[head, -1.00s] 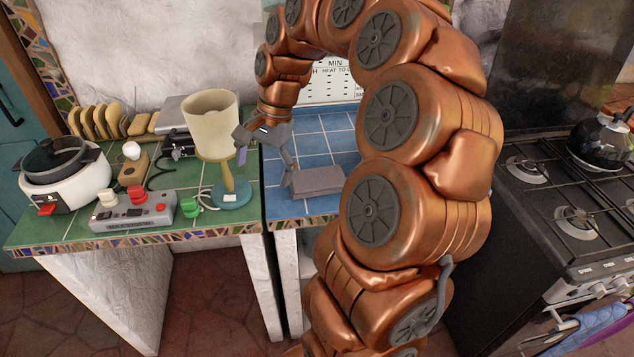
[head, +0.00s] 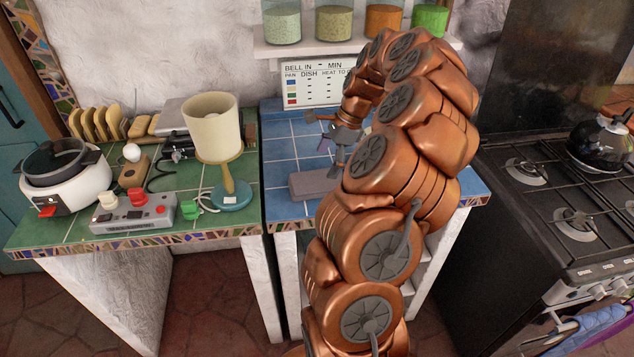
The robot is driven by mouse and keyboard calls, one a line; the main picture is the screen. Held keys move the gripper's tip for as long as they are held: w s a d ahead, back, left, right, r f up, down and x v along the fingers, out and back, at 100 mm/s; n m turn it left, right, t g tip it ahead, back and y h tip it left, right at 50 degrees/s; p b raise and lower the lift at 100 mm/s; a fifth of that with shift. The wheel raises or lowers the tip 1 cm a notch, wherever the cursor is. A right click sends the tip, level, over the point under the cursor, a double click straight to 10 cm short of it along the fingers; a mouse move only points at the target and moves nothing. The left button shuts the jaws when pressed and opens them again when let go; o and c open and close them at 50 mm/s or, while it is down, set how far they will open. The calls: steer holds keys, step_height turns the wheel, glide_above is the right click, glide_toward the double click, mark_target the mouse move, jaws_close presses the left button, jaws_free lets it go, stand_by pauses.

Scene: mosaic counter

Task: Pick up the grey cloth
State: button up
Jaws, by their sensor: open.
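The grey cloth (head: 312,184) looks like a flat, folded, block-like bundle. It lies on the blue-tiled counter near its front edge, left of my arm, which may hide its right end. My gripper (head: 332,154) is open with nothing seen between its fingers. It is over the blue tiles, behind the cloth and slightly to its right in the picture, apart from it. My arm partly hides the gripper's right side.
A table lamp (head: 212,128) stands left of the cloth on the green-tiled counter (head: 85,225). A switch box (head: 133,213) and a cooker pot (head: 65,185) are farther left. A shelf of jars (head: 332,22) hangs behind. A stove (head: 560,200) stands right.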

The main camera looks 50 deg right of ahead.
mark_target(317, 179)
steer(key=shift+a+f+p, duration=0.25)
steer(key=shift+f+p, duration=0.05)
steer(key=shift+p+x, duration=0.85)
steer(key=shift+x, duration=1.35)
steer(key=shift+a, duration=0.1)
steer(key=c, duration=0.9)
steer(key=shift+r, duration=0.1)
steer(key=shift+r+b, duration=1)
steer(key=shift+r, duration=0.6)
steer(key=s+a+b, duration=0.1)
steer(key=s, duration=0.4)
steer(key=s+a+r+b, duration=0.1)
steer(key=s+b, duration=0.1)
steer(key=s, duration=0.3)
steer(key=s+a+b, duration=0.1)
steer(key=s+b, duration=0.1)
steer(key=s, duration=0.3)
steer(key=shift+s+a+r, duration=0.15)
steer(key=shift+s+r, duration=0.2)
